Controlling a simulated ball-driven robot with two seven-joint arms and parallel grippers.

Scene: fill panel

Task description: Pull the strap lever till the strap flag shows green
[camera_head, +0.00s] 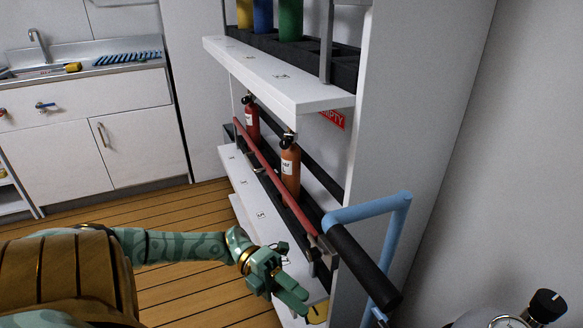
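A red strap bar (270,172) runs along the front of a low rack, across a red cylinder (251,122) and an orange cylinder (290,168). Near its close end is a light blue bent frame (372,210) with a thick black grip (364,266); I cannot tell for sure that this is the strap lever. My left gripper (293,294) is left of the black grip, apart from it in the picture, with nothing seen in it. Its fingers lie close side by side, and their gap is unclear. No green flag is seen; a small yellow part (318,313) shows below. My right gripper is out of view.
An upper shelf (262,72) holds yellow, blue and green cylinders (291,18). A red sign (333,118) reading "EMPTY" is behind. A white side panel (395,110) bounds the rack on the right. A sink counter (90,92) stands at back left; wooden floor is clear between.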

